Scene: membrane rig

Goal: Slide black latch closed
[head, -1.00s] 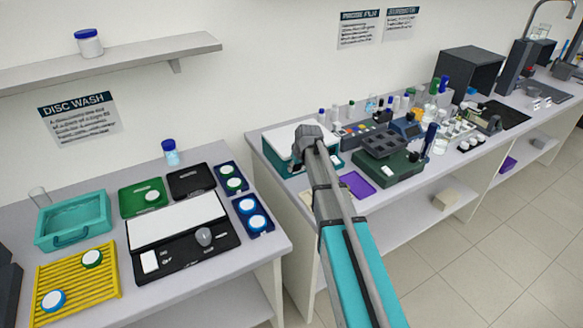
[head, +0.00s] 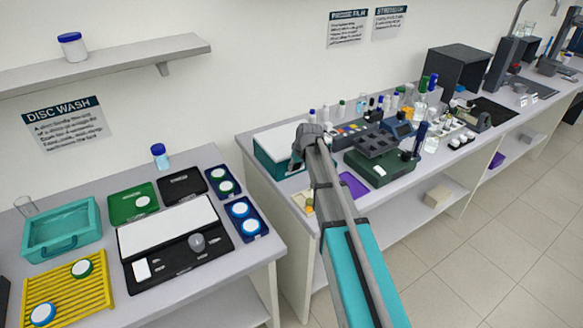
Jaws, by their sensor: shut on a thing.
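A teal box with a white lid (head: 272,139) stands at the near left end of the far bench, its lid down. My gripper (head: 297,164) is at the front right of this box, small and dark in the head view and partly hidden by my own wrist and arm. It is shut on a small part at the box front, at the place of the black latch. The latch itself is too small and too covered to make out, so I cannot tell how far it has slid.
A dark green case with a black tray (head: 382,165) and a purple mat (head: 353,185) lie right of the box. Bottles and racks crowd the bench behind. A gap separates this bench from the disc wash bench (head: 262,257) at left.

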